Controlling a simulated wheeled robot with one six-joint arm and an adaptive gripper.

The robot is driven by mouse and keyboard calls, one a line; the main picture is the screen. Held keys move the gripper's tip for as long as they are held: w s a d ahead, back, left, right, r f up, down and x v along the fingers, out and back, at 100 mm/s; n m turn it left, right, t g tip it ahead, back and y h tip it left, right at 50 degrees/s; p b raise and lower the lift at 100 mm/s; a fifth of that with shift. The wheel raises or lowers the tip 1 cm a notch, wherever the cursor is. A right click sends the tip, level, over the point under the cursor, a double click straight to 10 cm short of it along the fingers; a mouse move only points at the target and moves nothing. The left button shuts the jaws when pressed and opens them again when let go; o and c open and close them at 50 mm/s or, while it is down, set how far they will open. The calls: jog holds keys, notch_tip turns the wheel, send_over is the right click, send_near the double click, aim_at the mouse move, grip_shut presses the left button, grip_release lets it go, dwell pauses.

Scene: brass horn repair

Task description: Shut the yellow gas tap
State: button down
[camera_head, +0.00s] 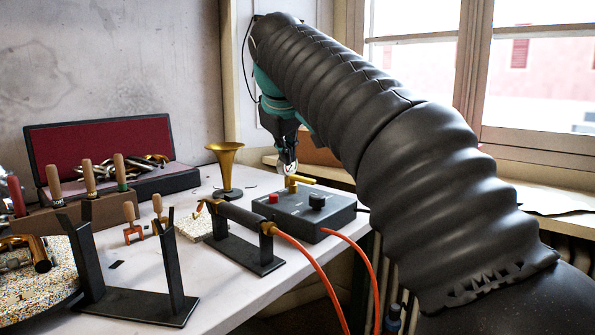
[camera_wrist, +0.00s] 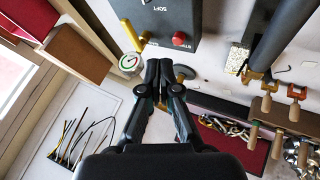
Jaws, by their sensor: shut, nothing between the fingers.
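The yellow gas tap (camera_head: 301,179) is a short bar at the back edge of a dark grey control box (camera_head: 311,219). In the wrist view the yellow tap (camera_wrist: 131,34) runs along the side of the box (camera_wrist: 160,40), slanting toward a small round gauge (camera_wrist: 129,62). My gripper (camera_head: 288,167) is shut and empty, pointing down close to the tap in the head view. In the wrist view my gripper's fingertips (camera_wrist: 165,68) are right of the gauge and below the box edge. Whether they touch the tap cannot be told.
A red button (camera_head: 273,198) and black knob (camera_head: 317,201) sit on the box. A brass horn bell (camera_head: 226,165) stands left of my gripper. A torch on a stand (camera_head: 245,250) with an orange hose is in front. A red-lined case (camera_head: 105,160) lies at back left.

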jog(key=b+x, duration=0.1)
jog(key=x, duration=0.9)
jog(key=shift+d, duration=0.1)
jog(key=shift+w+d+r, duration=0.1)
jog(key=shift+w+d, duration=0.7)
jog(key=shift+w, duration=0.1)
jog(key=shift+w+d, duration=0.4)
jog(key=shift+w, duration=0.2)
